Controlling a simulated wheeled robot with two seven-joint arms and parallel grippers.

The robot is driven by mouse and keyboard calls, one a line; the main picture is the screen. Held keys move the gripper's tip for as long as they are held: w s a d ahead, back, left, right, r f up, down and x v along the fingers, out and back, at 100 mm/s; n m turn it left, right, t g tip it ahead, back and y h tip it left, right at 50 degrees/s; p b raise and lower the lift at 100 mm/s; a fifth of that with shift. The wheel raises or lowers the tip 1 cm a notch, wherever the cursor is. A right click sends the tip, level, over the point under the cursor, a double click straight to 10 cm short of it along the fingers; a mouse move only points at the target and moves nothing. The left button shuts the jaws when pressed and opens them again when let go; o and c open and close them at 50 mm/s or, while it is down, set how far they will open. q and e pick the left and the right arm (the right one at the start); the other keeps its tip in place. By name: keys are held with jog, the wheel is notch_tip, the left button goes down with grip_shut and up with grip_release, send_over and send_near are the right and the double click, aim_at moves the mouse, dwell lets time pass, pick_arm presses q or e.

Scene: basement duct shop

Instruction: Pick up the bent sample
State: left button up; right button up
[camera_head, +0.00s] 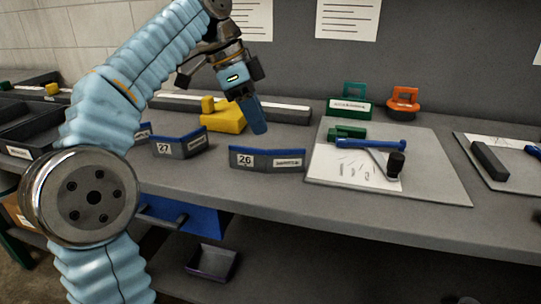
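The piece marked 27 (180,148) shows a clear angle. The piece marked 26 (265,161), to its right, looks nearly straight from here and has a white label. My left gripper (253,118) points down above and behind the piece marked 26, apart from it, close to a yellow block (223,119). Its fingertips appear as one blue shape, so its opening is unclear. My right gripper is not in view.
A light board (430,160) to the right holds a sheet and a blue-handled hammer (376,146). Green (348,105) and orange (403,101) handled tools stand behind it. A dark block (489,160) lies far right. Dark trays (22,136) sit at left. My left arm hides part of the bench.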

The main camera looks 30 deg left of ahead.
aim_at(271, 150)
pick_arm(q)
jog(key=x, duration=0.5)
jog(key=shift+f, duration=0.3)
jog(key=shift+w+a+x, duration=0.1)
jog(key=shift+a+x, duration=0.05)
jog(key=shift+x, duration=1.25)
jog(key=shift+w+a+x, duration=0.15)
jog(key=shift+x, duration=1.2)
grip_shut()
